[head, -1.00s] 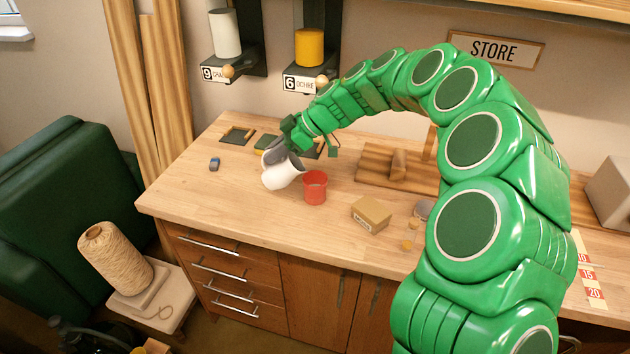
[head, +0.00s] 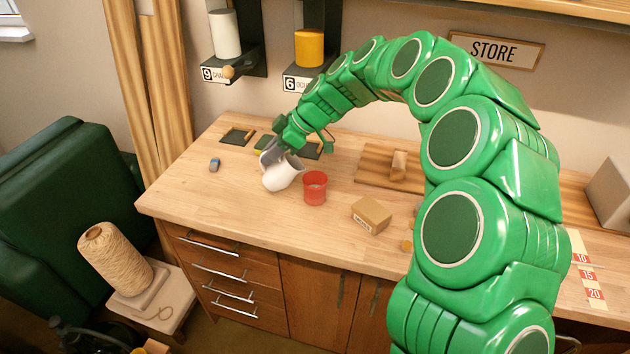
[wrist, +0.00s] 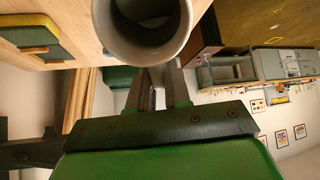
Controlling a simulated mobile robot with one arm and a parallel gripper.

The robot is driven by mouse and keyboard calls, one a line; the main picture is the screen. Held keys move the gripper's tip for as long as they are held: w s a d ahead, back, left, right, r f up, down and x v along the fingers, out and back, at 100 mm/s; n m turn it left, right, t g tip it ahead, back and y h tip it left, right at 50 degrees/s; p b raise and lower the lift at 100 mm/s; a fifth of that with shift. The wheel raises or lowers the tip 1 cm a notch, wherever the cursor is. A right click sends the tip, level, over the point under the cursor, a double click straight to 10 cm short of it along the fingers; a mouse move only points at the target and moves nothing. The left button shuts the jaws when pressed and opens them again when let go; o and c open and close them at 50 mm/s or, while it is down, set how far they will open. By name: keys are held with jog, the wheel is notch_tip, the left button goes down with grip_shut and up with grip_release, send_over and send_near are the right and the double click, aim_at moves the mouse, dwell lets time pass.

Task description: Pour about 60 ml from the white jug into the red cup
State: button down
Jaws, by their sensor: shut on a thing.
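The white jug (head: 281,174) is held by my gripper (head: 273,156) at the left-middle of the table, tilted with its mouth toward the upper right. My gripper also shows in the wrist view (wrist: 160,88), its fingers closed against the jug (wrist: 188,48). The jug's round rim and shadowed inside show there; I cannot tell how much is in it. The red cup (head: 315,189) stands upright on the table just right of the jug, a small gap apart in the head view. No stream between them is visible.
A cardboard box (head: 371,215) stands right of the cup. A wooden board with a block (head: 398,165) lies behind it. A small blue item (head: 214,165) and dark trays (head: 238,136) lie at the left and back. The table (head: 240,205) is clear at front left.

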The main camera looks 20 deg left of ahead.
jog(key=shift+a, duration=0.1)
jog(key=shift+s+a+f+h, duration=0.1)
jog(key=shift+a+f+h, duration=0.3)
jog(key=shift+h, duration=0.2)
jog(key=shift+s+a+f+t+h, duration=0.25)
jog(key=shift+a+f+h, duration=0.25)
jog(key=shift+f, duration=0.2)
jog(key=shift+s+a+f+t+h, duration=0.1)
jog(key=shift+a+f+t+h, duration=0.15)
jog(key=shift+a+f+h, duration=0.35)
jog(key=shift+s+a+f+t+h+b, duration=0.1)
jog(key=shift+s+a+f+t+h, duration=0.2)
jog(key=shift+a+f+h, duration=0.35)
jog(key=shift+s+a+f+t+h+b, duration=0.15)
jog(key=shift+s+a+f+t+h, duration=0.15)
jog(key=shift+a+h, duration=0.65)
jog(key=shift+s+a+f+t+h+b, duration=0.1)
jog(key=shift+s+a+f+t+h, duration=0.15)
jog(key=shift+a+f+h, duration=0.45)
jog(key=shift+r, duration=0.2)
